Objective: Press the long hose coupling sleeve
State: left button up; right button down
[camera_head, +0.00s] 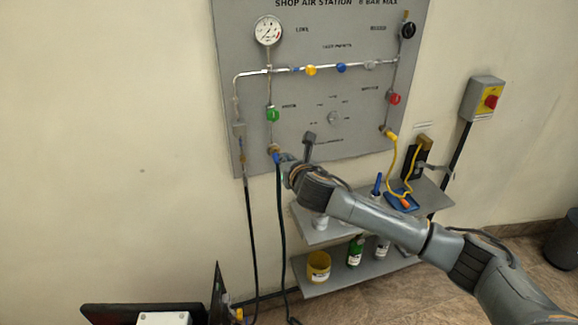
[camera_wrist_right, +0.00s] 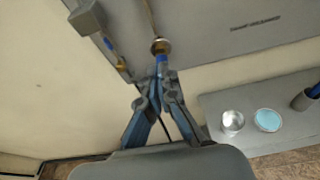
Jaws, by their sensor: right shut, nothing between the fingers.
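A brass coupling (camera_head: 274,149) with a blue part below it sits low on the grey panel (camera_head: 330,120), and a dark hose (camera_head: 282,220) hangs from it. In the right wrist view the brass fitting (camera_wrist_right: 160,46) and blue part (camera_wrist_right: 162,59) are just beyond my fingertips. My right gripper (camera_wrist_right: 159,80) is shut and empty, just below the blue part; I cannot tell whether it touches it. In the head view this gripper (camera_head: 283,158) is beside the coupling. A second dark hose (camera_head: 249,215) hangs to the left. My left gripper is not in view.
The panel carries a gauge (camera_head: 268,31), a green knob (camera_head: 273,115) and a red knob (camera_head: 394,99). A yellow coiled hose (camera_head: 390,160) hangs at right. Shelves below hold a yellow cup (camera_head: 318,266) and a green bottle (camera_head: 355,251). Bare wall lies left.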

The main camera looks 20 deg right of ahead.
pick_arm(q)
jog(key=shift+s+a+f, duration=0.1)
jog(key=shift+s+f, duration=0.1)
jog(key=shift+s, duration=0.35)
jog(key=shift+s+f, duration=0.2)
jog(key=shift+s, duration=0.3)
pick_arm(e)
jog(key=v, duration=0.3)
jog(key=shift+s+r, duration=0.1)
jog(key=shift+s, duration=0.1)
jog(key=shift+a, duration=0.1)
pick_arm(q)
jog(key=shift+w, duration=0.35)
